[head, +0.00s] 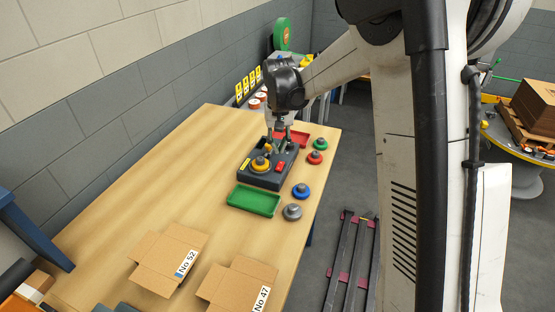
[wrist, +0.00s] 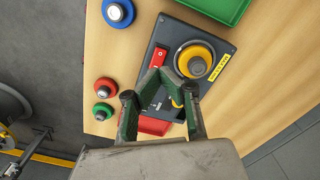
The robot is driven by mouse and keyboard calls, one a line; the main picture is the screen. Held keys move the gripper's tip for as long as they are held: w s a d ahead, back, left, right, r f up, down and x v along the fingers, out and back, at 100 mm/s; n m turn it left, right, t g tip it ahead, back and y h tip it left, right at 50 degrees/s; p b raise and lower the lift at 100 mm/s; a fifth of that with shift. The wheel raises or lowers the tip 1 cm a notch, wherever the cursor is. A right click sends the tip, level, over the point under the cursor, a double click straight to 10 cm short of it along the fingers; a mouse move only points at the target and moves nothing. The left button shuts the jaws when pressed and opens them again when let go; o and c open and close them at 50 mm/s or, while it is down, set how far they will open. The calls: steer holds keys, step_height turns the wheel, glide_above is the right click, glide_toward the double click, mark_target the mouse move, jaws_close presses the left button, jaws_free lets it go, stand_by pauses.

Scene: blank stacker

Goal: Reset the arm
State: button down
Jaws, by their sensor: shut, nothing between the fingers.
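My gripper (head: 279,140) hangs over the back part of a dark grey stacker base (head: 262,179) on the wooden table. In the wrist view my gripper (wrist: 166,76) has its fingertips together, with nothing between them. The base (wrist: 157,42) carries a round yellow and grey piece (wrist: 195,60), a red block (wrist: 158,57) and a yellow label (wrist: 219,68). The fingers hide part of the base, and a second yellow part (wrist: 177,101) shows partly between them. I cannot tell whether the fingers touch the base.
A green tray (head: 253,201) lies in front of the base, a red tray (head: 303,140) behind it. Green (head: 320,144), red (head: 315,158), blue (head: 301,191) and grey (head: 292,212) round pieces line the right table edge. The table's left side is clear.

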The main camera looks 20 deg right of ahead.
mark_target(279, 168)
steer(key=shift+f, duration=0.15)
steer(key=shift+f+b, duration=1.5)
steer(key=shift+f, duration=1.9)
